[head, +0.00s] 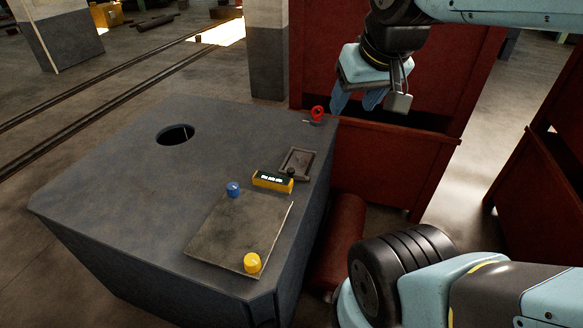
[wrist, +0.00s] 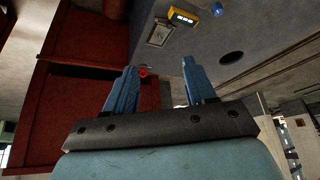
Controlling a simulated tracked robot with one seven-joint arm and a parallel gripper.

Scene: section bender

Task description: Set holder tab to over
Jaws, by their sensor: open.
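A small red ring-shaped piece (head: 317,113) with a thin pale pin stands at the far right corner of the grey machine top (head: 110,165). It may be the holder tab; I cannot tell for sure, nor which way it is set. In the wrist view the red piece (wrist: 143,72) shows beyond the fingers, close beside the left one. My gripper (head: 357,100) is open and empty, to the right of the red piece in the head view and apart from it. Both fingers (wrist: 158,66) show in the wrist view.
A framed plate (head: 298,162), a yellow box with a dark display (head: 272,181), a blue knob (head: 233,189) and a yellow button (head: 252,263) sit along the machine's right side. A round hole (head: 175,134) opens at the back. Red cabinets (head: 390,165) stand close on the right.

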